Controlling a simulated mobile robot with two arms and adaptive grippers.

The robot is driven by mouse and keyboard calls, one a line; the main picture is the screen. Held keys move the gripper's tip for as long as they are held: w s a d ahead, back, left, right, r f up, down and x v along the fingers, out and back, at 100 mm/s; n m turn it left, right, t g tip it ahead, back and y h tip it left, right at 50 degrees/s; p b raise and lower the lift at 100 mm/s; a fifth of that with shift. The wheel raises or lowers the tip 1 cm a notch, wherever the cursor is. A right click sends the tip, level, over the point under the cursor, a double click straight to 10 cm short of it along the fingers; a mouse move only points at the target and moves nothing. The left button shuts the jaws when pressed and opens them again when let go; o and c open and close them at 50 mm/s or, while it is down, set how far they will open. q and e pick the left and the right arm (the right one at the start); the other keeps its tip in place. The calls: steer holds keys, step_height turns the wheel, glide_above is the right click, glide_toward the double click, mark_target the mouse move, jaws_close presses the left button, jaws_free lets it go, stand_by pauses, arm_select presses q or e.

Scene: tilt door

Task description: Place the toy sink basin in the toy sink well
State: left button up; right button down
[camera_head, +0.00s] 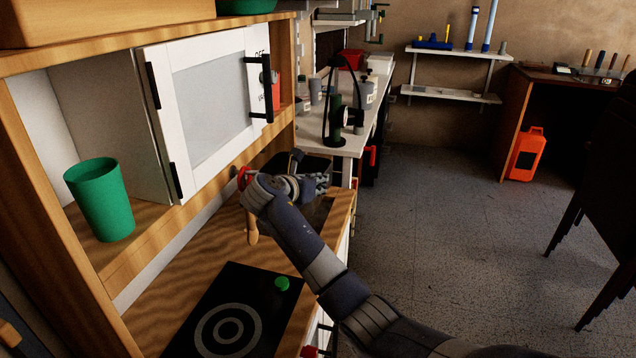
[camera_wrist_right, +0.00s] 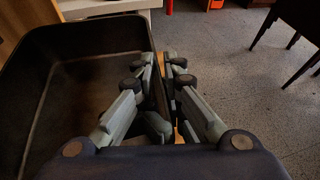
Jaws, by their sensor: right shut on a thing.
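The toy sink basin is a black, deep tray with rounded corners. It fills the left of the right wrist view (camera_wrist_right: 75,85). In the head view a dark part of it (camera_head: 318,165) shows behind my right gripper (camera_head: 322,184). In the wrist view my right gripper (camera_wrist_right: 165,78) is shut on the basin's right wall, with one finger on each side of it. The toy sink well looks like the dark cutout (camera_head: 318,213) in the wooden counter, just below the gripper. My arm partly covers it, and I cannot tell the basin's height above it. My left gripper is not in view.
The wooden toy kitchen counter (camera_head: 185,300) carries a black stovetop (camera_head: 235,310). A green cup (camera_head: 103,200) stands on the shelf at left, beside the white door (camera_head: 208,100). A workbench (camera_head: 350,140) with tools stands behind. The floor at right is open.

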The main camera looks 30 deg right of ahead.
mark_target(318, 206)
arm_select(q)
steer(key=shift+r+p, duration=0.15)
steer(key=shift+p, duration=0.35)
arm_select(e)
steer(key=shift+r, duration=0.35)
